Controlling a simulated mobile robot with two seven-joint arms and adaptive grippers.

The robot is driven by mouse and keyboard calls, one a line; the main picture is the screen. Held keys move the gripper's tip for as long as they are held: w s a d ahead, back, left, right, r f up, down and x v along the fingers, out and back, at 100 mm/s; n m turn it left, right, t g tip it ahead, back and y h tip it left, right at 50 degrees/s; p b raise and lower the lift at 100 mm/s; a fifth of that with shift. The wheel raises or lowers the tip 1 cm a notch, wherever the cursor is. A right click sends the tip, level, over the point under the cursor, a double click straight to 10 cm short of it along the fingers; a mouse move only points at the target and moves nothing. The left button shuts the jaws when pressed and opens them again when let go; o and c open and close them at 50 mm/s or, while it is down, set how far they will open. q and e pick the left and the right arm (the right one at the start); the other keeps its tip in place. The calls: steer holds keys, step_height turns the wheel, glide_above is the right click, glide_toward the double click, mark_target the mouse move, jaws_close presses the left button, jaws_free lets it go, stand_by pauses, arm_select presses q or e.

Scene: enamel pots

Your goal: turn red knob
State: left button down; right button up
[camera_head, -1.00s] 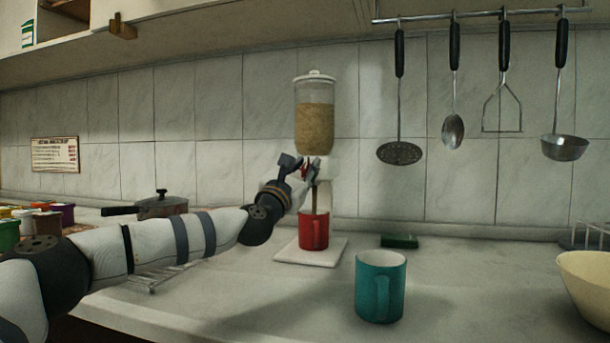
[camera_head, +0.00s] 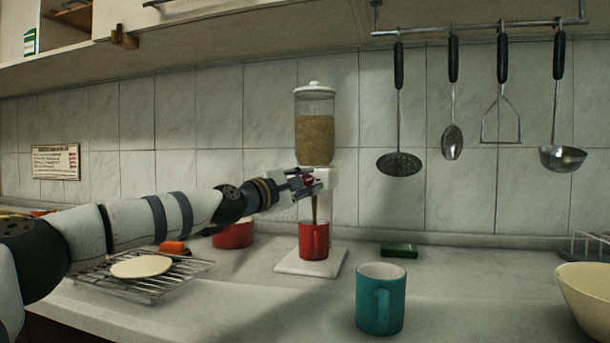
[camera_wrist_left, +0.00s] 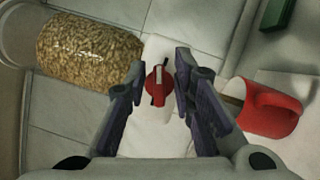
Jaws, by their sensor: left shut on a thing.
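The red knob (camera_wrist_left: 158,83) sits on the white body of the dispenser, between the two fingers of my left gripper (camera_wrist_left: 160,92) in the wrist view. The left gripper (camera_head: 306,182) is shut on the knob, which is mostly hidden by the fingers in the head view. The dispenser's clear jar (camera_head: 314,130) holds tan grain, also in the wrist view (camera_wrist_left: 88,50). A thin brownish stream (camera_head: 314,210) shows between the spout and the red mug (camera_head: 313,241) below. The mug stands on the dispenser's white base (camera_head: 290,266). My right gripper is out of view.
A teal mug (camera_head: 380,300) stands at the front, with a cream bowl (camera_head: 590,290) at right. A green block (camera_head: 399,250) lies near the wall. A wire rack (camera_head: 150,288) with a flat round piece and a red pot (camera_head: 233,235) are at left. Utensils hang above.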

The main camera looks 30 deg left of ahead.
arm_select(q)
steer(key=shift+a+r+m+g+p, duration=0.1)
steer(key=shift+r+m+g+p, duration=0.25)
steer(key=shift+m+p, duration=0.55)
steer(key=shift+f+m+g+p, duration=0.15)
steer(key=shift+m+g+p, duration=0.15)
steer(key=shift+m, duration=0.4)
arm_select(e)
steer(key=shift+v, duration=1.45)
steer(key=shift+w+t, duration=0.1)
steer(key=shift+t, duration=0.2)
arm_select(q)
steer(key=c, duration=1.7)
jaws_free()
steer(key=shift+f, duration=0.1)
steer(key=s+a, duration=0.1)
steer(key=s, duration=0.6)
steer(key=shift+s, duration=0.2)
steer(key=shift+a, duration=0.1)
